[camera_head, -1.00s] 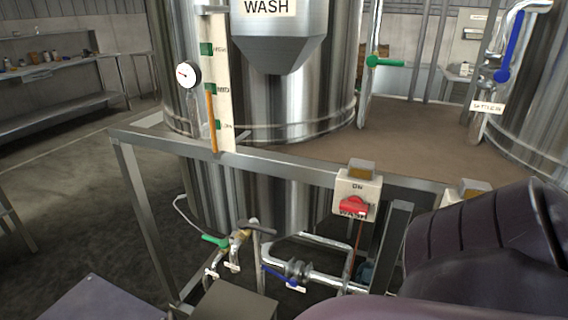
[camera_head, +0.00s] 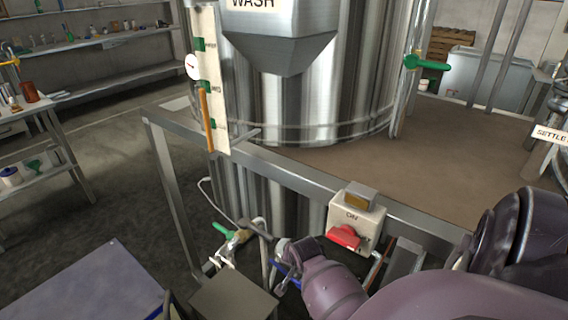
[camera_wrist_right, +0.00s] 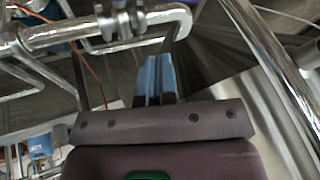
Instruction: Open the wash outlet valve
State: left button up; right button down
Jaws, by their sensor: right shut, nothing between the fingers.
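The steel WASH tank (camera_head: 290,95) stands behind a metal frame. In the right wrist view my right gripper (camera_wrist_right: 155,64) is shut and empty, just below a shiny pipe (camera_wrist_right: 70,32). My left gripper is out of view.
The frame's top rail (camera_head: 285,175) crosses above the low pipes. A switch box (camera_head: 357,220) with a red knob hangs on it. A gauge (camera_head: 193,66) and level strip stand at the left. Another green handle (camera_head: 430,64) is at the tank's right. Open floor lies left.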

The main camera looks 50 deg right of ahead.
jog(key=w+m, duration=0.3)
jog(key=g+y+b, duration=0.1)
jog(key=b, duration=0.5)
send_near(281, 268)
jog(key=shift+m, duration=0.3)
jog(key=x, duration=0.7)
jog(key=shift+s+d+f, duration=0.1)
jog(key=shift+s+d, duration=0.05)
jog(key=shift+s, duration=0.05)
jog(key=shift+w+f, duration=0.2)
jog(key=shift+w, duration=0.05)
jog(key=shift+d, duration=0.1)
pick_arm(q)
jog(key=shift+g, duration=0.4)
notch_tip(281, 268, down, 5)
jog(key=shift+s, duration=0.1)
pick_arm(e)
jog(key=shift+r, duration=0.1)
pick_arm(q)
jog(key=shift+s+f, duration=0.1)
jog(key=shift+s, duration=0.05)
pick_arm(e)
jog(key=shift+w, duration=0.1)
